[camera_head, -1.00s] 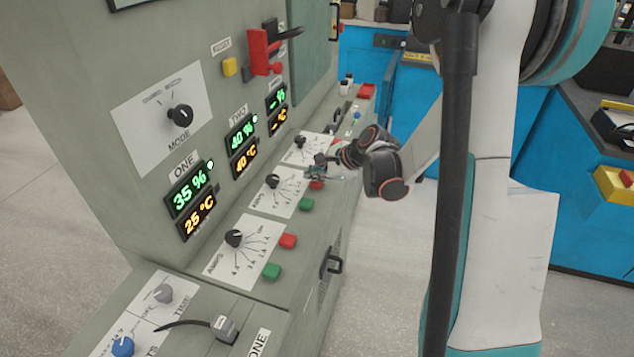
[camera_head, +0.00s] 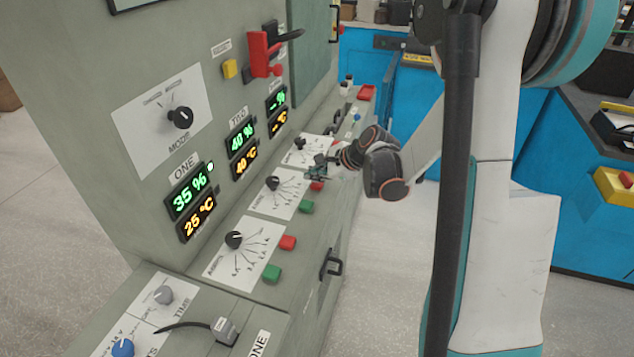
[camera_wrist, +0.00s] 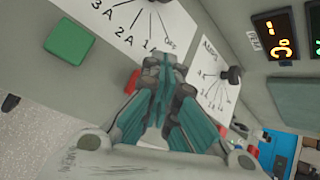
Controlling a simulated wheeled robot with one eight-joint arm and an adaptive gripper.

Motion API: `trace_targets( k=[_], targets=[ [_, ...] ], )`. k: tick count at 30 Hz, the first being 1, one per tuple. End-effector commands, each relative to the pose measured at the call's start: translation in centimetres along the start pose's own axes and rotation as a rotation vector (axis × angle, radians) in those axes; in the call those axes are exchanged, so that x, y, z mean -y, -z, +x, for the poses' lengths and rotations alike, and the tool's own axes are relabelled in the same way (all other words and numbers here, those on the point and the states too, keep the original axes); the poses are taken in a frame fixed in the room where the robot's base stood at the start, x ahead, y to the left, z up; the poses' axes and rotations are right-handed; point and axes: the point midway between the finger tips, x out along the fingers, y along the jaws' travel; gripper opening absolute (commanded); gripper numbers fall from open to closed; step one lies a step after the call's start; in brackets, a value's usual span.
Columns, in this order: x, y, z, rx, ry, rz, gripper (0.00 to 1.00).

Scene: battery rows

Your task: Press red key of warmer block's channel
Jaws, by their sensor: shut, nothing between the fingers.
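The display for ONE (camera_head: 195,205) reads 35 % and 25 °C. The display for TWO (camera_head: 242,150) reads 40 % and 40 °C, the warmer of these. The third display (camera_head: 278,110) shows dashes. Channel TWO's red key (camera_head: 317,186) is just below my gripper (camera_head: 313,172) in the head view. In the wrist view this red key (camera_wrist: 131,82) is partly hidden beside my shut, empty fingers (camera_wrist: 166,62). I cannot tell whether they touch it. TWO's green key (camera_head: 306,206) lies nearer the head camera.
Channel ONE has a red key (camera_head: 288,243) and a green key (camera_head: 272,274). Black amps knobs (camera_head: 272,183) stand up from the sloping panel. A red lever (camera_head: 262,52) juts from the upright cabinet. A handle (camera_head: 331,263) sticks out of the front.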

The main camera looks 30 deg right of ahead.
Motion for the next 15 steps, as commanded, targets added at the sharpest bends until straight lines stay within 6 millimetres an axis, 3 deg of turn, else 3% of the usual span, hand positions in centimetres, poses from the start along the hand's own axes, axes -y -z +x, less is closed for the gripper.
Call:
trace_targets(
  k=[15],
  targets=[
    [0.48,-0.48,-0.65,0.0,0.0,0.0,0.0]
  ],
)
